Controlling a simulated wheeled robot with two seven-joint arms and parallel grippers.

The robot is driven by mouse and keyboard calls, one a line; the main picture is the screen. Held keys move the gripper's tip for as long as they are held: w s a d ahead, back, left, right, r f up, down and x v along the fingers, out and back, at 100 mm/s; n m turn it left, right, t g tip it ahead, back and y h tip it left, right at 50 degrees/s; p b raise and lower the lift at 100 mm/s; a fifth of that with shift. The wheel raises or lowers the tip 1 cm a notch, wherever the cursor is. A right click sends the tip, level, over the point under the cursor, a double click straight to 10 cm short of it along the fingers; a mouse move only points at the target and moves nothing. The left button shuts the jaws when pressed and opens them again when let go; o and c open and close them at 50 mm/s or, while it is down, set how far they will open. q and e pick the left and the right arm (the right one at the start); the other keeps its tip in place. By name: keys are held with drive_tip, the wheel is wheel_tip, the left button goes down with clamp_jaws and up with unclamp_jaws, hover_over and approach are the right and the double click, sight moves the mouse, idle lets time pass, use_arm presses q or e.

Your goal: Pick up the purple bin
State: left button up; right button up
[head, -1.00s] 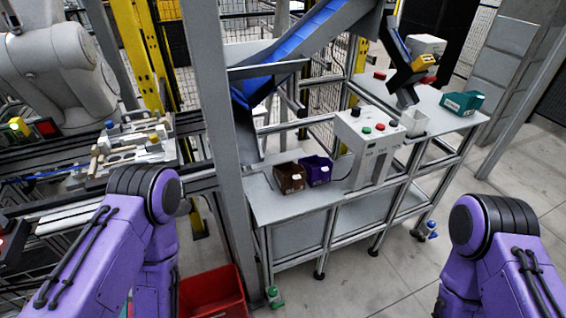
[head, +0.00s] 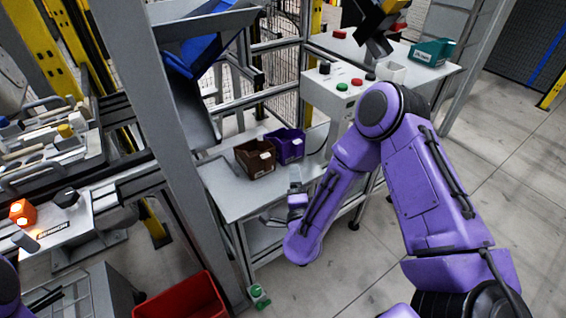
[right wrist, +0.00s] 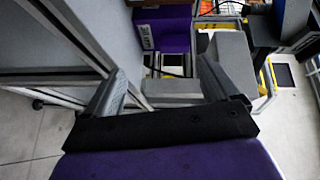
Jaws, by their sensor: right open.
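The purple bin (head: 288,147) sits on the grey workbench, right beside a brown bin. It also shows at the top of the right wrist view (right wrist: 172,35), upright, with a white label on its side. My right gripper (head: 284,199) is at the front edge of the workbench, in front of the purple bin and apart from it. In the right wrist view the gripper (right wrist: 163,88) has its two fingers spread with nothing between them. My left gripper is out of view.
The brown bin (head: 254,157) stands left of the purple one. A control box (head: 333,92) with buttons stands to the right on the bench (head: 222,185). A grey post (head: 185,130) rises at the left. A red crate (head: 182,300) is on the floor. A teal bin (head: 432,52) stands farther back.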

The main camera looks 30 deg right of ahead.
sight(297, 152)
drive_tip(key=w+d, duration=0.2)
drive_tip(key=w, duration=0.1)
drive_tip(key=w+d+r+m+p, duration=0.1)
drive_tip(key=w+d, duration=0.1)
drive_tip(key=w, duration=0.1)
drive_tip(key=w+d+m+h+p, duration=0.1)
drive_tip(key=w+d, duration=0.1)
drive_tip(key=w, duration=0.2)
drive_tip(key=shift+d+r, duration=0.1)
drive_tip(key=shift+r, duration=0.15)
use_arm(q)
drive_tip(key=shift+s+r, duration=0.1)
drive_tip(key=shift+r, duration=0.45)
use_arm(e)
drive_tip(key=c, duration=1.1)
